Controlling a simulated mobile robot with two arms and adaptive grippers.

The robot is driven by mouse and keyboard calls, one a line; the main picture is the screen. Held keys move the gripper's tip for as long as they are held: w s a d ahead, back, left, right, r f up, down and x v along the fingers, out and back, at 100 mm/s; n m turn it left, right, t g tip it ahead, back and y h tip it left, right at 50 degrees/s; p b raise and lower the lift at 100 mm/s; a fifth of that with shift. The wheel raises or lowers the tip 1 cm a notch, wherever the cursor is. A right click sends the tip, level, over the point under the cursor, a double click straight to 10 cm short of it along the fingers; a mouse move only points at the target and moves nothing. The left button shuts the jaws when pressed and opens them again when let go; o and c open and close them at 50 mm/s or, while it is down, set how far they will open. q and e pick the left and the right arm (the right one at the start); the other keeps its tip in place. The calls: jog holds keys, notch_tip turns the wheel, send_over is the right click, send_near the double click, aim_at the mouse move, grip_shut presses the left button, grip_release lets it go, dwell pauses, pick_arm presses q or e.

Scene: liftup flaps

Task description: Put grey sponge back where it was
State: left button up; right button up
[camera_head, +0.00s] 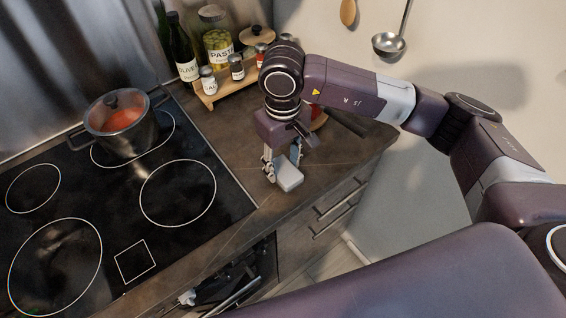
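A small light-grey block, which looks like the grey sponge (289,177), is at the brown countertop (235,150), right of the hob. My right gripper (283,166) points down over it, fingers apart on either side of the sponge. I cannot tell whether the fingers press on it, or whether it rests on the counter or is held just above. My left gripper is not clearly visible.
A black hob (110,215) with a lidded pot (122,124) fills the left. A wooden rack (228,86) with jars and bottles stands behind my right gripper. A ladle (390,44) hangs on the wall. Below the counter are drawers (330,205) and a dark opening (225,280).

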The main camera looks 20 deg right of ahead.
aim_at(283, 168)
jog(key=o, duration=0.4)
jog(key=shift+c, duration=0.2)
jog(key=shift+r+p, duration=0.25)
jog(key=shift+p, duration=0.05)
jog(key=shift+w+r, duration=0.1)
jog(key=shift+r, duration=0.2)
notch_tip(283, 168, up, 11)
jog(key=b, duration=0.3)
jog(key=shift+r, duration=0.15)
